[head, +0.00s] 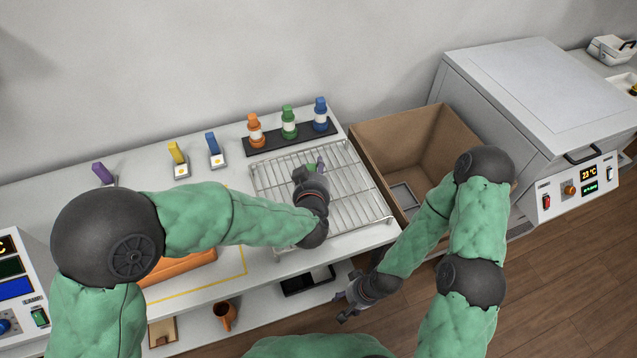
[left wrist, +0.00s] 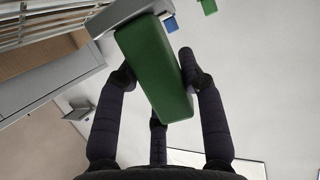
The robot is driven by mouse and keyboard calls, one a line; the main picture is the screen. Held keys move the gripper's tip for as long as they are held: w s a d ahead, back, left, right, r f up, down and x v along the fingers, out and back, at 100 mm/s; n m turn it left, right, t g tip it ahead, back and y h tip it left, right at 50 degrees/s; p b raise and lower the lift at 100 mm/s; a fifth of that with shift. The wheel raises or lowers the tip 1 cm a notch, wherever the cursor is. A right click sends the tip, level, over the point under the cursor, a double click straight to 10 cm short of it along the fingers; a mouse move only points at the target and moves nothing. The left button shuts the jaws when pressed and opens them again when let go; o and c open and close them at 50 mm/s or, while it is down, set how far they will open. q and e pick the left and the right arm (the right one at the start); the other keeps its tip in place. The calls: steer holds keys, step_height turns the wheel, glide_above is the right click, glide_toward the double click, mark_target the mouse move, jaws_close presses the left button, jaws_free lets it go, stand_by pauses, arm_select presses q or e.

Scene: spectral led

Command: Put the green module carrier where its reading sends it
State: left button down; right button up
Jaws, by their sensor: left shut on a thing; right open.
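The green module carrier (left wrist: 150,65) is held between the fingers of my left gripper (left wrist: 157,72). In the left wrist view it is a long green block with a grey plate at its far end. I cannot tell whether the carrier touches the rack. No reading on the carrier is visible. My right gripper (head: 350,300) is open and empty, low in front of the bench's front edge.
Purple (head: 103,171), yellow (head: 177,153) and blue (head: 213,146) carriers stand at the back. Bottles stand on a black strip (head: 270,141) behind the rack. An open cardboard box (head: 375,145) is right of it, before a lidded machine (head: 530,90). An instrument (head: 18,285) is at left.

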arm_select(q)
steer(key=shift+w+d+f, duration=0.35)
steer(key=shift+d+f, duration=0.05)
steer(key=shift+f, duration=0.25)
steer(key=f+b, duration=0.3)
steer(key=shift+w+d+f, duration=0.2)
steer(key=shift+f, duration=0.1)
steer(key=shift+r, duration=0.1)
steer(key=c, duration=0.8)
jaws_free()
steer(key=shift+f, duration=0.2)
